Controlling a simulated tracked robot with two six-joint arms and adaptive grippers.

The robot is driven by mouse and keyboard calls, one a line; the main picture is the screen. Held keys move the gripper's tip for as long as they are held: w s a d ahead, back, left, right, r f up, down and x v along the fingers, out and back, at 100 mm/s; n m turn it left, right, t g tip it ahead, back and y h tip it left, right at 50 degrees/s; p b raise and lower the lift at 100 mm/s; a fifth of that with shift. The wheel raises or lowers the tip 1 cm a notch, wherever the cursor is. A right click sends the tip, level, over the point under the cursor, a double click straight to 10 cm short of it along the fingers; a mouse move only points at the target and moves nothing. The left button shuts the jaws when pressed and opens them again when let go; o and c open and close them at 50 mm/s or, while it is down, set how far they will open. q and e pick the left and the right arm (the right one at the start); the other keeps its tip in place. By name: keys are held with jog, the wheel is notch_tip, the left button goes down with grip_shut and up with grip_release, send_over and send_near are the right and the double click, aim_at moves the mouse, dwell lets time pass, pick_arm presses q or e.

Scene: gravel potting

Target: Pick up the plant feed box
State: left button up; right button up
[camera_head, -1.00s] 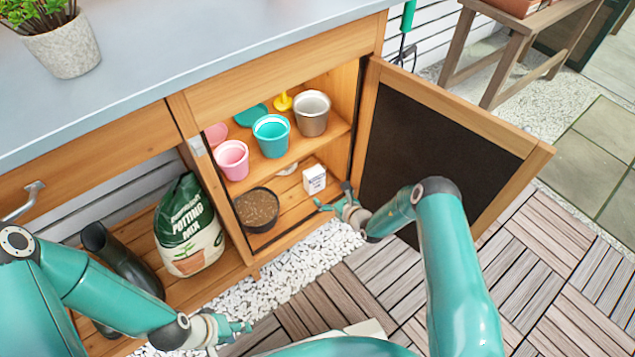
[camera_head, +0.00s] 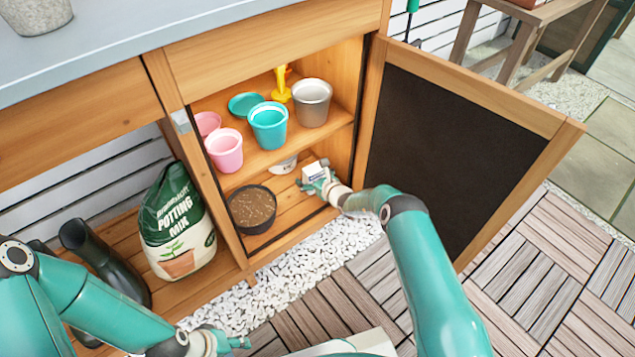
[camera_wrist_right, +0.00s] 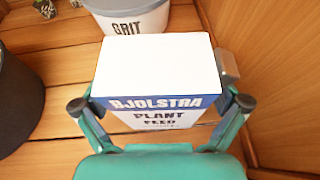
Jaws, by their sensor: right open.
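The plant feed box (camera_head: 315,170) is a small white box with a blue band and lettering. It stands on the bottom shelf of the open cabinet. In the right wrist view the plant feed box (camera_wrist_right: 157,80) fills the middle, its label facing me. My right gripper (camera_head: 318,186) is at the box, and in the right wrist view its open fingers (camera_wrist_right: 160,104) are on either side of the box's near part. I cannot tell whether the fingers touch it. My left gripper (camera_head: 240,343) is low at the bottom left, away from the cabinet, and its jaws are too small to read.
A white grit tub (camera_wrist_right: 130,18) stands just behind the box. A dark pot of soil (camera_head: 252,207) is left of it. Pink, teal and grey pots stand on the shelf above. The open door (camera_head: 450,140) is right of my right arm; a potting mix bag (camera_head: 177,225) stands left.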

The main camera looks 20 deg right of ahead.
jog(key=shift+w+a+f, duration=0.1)
jog(key=shift+w, duration=0.3)
jog(key=c, duration=1.4)
jog(key=shift+o, duration=0.2)
